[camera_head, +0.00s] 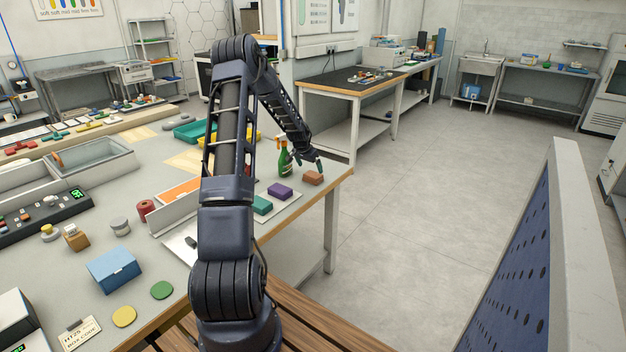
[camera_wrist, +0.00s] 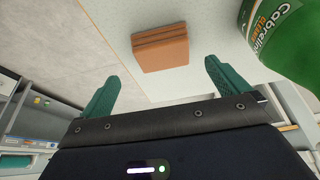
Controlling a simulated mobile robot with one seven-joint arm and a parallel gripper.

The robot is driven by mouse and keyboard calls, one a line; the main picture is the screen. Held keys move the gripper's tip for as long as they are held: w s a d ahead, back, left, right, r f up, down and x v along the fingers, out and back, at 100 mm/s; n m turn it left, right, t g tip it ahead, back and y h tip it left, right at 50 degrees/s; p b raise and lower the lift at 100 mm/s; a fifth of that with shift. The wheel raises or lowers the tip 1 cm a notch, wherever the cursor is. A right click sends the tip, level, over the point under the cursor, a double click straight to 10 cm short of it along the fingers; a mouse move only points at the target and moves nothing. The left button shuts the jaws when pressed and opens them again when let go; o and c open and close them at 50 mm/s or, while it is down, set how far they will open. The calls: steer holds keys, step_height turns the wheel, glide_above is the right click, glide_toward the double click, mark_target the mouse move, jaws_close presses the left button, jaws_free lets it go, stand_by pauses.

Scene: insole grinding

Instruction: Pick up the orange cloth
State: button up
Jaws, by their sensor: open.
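In the wrist view the cloth (camera_wrist: 160,48) lies ahead of and between the two green fingertips, apart from both. My gripper (camera_head: 309,163) is just above and beside the cloth in the head view. In the wrist view my gripper (camera_wrist: 160,82) is open and empty.
A green spray bottle (camera_head: 284,160) stands close to the left of my gripper; it also fills the upper right of the wrist view (camera_wrist: 285,40). A purple cloth (camera_head: 280,191) and a teal cloth (camera_head: 262,205) lie in a row with the orange one. The table edge is close on the right.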

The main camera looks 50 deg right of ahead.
mark_target(313, 174)
steer(key=shift+d+x, duration=0.15)
steer(key=shift+x, duration=1.8)
steer(key=shift+d+x, duration=0.15)
steer(key=shift+x, duration=1.8)
steer(key=shift+w+r, duration=0.15)
steer(key=shift+w, duration=0.05)
steer(key=shift+c, duration=0.4)
steer(key=c, duration=0.8)
steer(key=shift+r, duration=0.1)
